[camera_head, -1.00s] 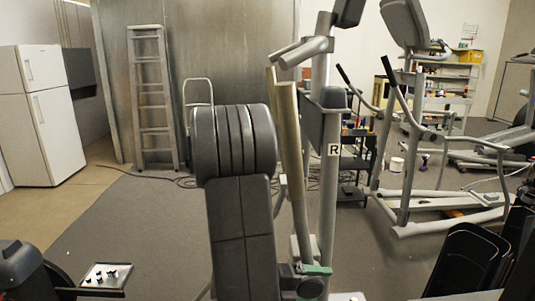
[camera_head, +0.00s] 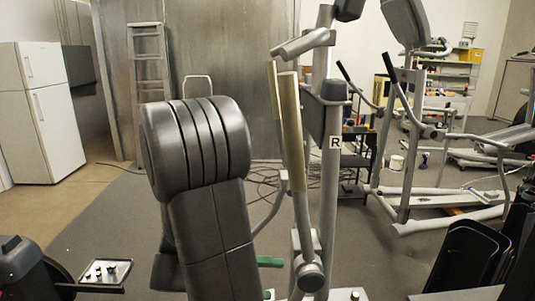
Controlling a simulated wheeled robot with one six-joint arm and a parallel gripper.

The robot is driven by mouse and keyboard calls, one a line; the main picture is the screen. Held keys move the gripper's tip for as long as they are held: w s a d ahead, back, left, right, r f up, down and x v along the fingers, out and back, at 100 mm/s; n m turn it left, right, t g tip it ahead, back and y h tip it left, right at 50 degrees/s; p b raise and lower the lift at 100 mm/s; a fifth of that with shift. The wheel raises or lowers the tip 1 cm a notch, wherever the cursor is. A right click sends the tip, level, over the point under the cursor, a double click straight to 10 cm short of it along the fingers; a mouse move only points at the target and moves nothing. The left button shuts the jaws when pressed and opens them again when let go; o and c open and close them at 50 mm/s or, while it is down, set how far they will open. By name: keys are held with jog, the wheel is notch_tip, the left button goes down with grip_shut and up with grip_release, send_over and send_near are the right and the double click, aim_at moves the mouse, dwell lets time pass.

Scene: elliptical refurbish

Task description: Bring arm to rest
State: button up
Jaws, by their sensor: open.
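My arm (camera_head: 210,220) stands in the middle of the head view, as a dark grey link with a thick ribbed joint at its top. The link leans a little to the left. I cannot make out my gripper; the lower arm is hidden behind the link or below the picture. A small green piece (camera_head: 269,261) shows just right of the link, and I cannot tell what it belongs to.
Close behind my arm on the right stands an elliptical trainer (camera_head: 327,190) marked R, with tan-gripped handles. Another trainer (camera_head: 407,150) stands farther right. Black bins (camera_head: 465,258) are at the lower right.

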aim_at(320, 289)
jog(key=p+x, duration=0.1)
jog(key=x, duration=1.2)
jog(key=shift+d, duration=0.15)
jog(key=s+p, duration=0.1)
jog(key=s, duration=0.1)
jog(key=shift+s+r, duration=0.1)
jog(key=shift+s, duration=0.15)
jog(key=shift+w, duration=0.15)
